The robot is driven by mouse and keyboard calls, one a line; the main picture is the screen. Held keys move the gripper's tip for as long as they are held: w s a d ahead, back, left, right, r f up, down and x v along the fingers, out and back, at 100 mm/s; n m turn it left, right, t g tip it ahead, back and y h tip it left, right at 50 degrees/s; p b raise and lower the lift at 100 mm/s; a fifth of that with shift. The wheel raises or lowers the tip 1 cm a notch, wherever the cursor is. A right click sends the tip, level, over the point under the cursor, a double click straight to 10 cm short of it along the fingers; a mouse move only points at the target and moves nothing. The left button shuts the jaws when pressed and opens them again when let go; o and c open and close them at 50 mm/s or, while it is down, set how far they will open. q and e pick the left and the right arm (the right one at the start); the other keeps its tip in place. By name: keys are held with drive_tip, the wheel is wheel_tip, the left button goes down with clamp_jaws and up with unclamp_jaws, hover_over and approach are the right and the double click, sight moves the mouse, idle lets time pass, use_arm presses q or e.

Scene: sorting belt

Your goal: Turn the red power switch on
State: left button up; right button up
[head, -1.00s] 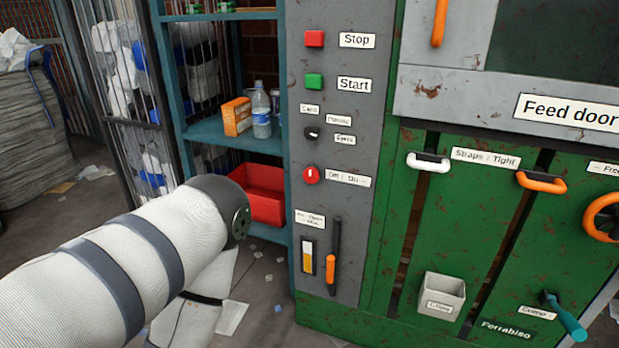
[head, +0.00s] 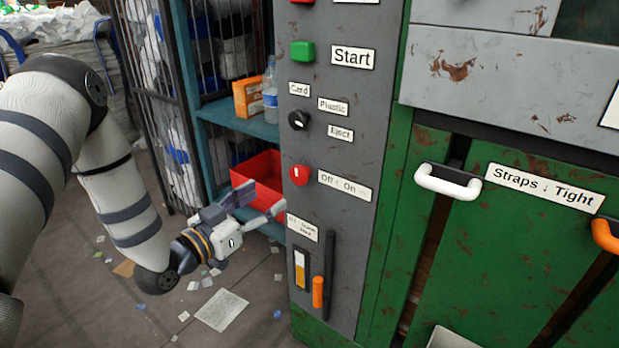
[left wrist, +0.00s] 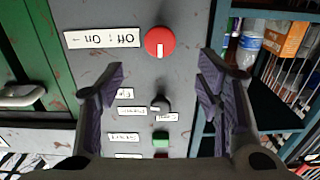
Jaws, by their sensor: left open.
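The red power switch (head: 299,174) is a round red knob with a white mark, on the grey control panel (head: 345,230) beside the "Off : On" label (head: 344,185). The mark stands about upright. My left gripper (head: 265,204) is open and empty, just left of and a little below the knob in the head view. In the left wrist view, the red knob (left wrist: 160,42) shows upside down beyond and between the open fingers (left wrist: 160,85). The gripper appears apart from the knob. My right gripper is not in view.
Above the switch are a black selector knob (head: 298,120) and a green Start button (head: 302,52). An orange-handled lever (head: 318,291) is below. Shelves with a red bin (head: 262,172) and a bottle (head: 270,92) stand left. A white handle (head: 447,182) juts out right.

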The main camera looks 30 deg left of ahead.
sight(297, 177)
use_arm(q)
drive_tip(key=w, duration=0.3)
drive_tip(key=w+b, duration=0.1)
drive_tip(key=w, duration=0.6)
drive_tip(key=shift+w+d, duration=0.3)
drive_tip(key=shift+d, duration=0.05)
drive_tip(key=c, duration=1.2)
